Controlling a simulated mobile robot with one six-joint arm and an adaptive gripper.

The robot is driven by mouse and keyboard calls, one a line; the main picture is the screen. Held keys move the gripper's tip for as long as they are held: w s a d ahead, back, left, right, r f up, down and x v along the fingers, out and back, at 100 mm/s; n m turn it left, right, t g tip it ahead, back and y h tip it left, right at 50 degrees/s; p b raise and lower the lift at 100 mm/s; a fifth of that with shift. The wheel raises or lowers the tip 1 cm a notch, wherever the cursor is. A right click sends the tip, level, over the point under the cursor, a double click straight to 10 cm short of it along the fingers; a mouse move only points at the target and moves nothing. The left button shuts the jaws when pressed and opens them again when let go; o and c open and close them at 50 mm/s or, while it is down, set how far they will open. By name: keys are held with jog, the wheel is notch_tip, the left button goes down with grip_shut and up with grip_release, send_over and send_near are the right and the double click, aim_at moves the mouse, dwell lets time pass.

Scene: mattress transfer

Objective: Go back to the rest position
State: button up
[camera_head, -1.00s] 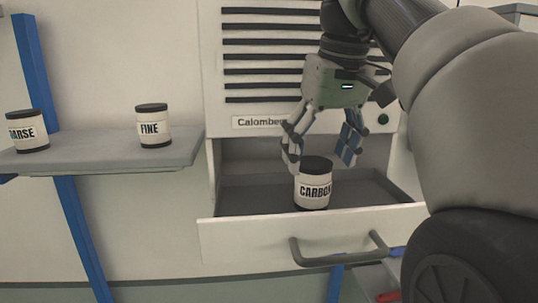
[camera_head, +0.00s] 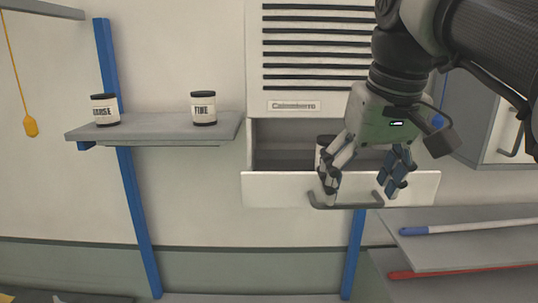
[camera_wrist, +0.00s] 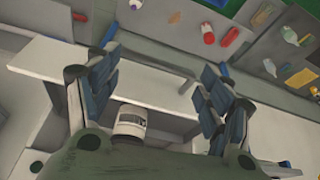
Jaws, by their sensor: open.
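My gripper (camera_head: 362,188) is open and empty, with its fingers apart, in front of the open drawer (camera_head: 272,188) in the head view. A white jar with a dark lid (camera_head: 321,150) stands inside the drawer, partly hidden behind my left finger. The wrist view shows my gripper (camera_wrist: 160,95) with fingers spread, and the jar (camera_wrist: 131,121) in the drawer between and below them. The jar is apart from the fingers as far as I can tell.
A grey shelf (camera_head: 160,129) at left holds a jar marked FINE (camera_head: 203,108) and another dark-lidded jar (camera_head: 105,109). A vented panel (camera_head: 310,50) is above the drawer. At right are grey shelves (camera_head: 470,250) with blue and red-ended rods, and a grey cabinet (camera_head: 502,130).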

jog(key=s+f+m+t, duration=0.1)
jog(key=s+f, duration=0.7)
jog(key=f, duration=0.3)
jog(key=s+f+m+t, duration=0.1)
jog(key=s+f, duration=0.7)
jog(key=f, duration=0.3)
notch_tip(320, 180, down, 35)
jog(key=s+g+b, duration=0.1)
jog(key=s+b, duration=0.1)
jog(key=b, duration=3)
jog(key=shift+s+d+f, duration=0.15)
jog(key=shift+s+d, duration=0.05)
jog(key=shift+c, duration=0.5)
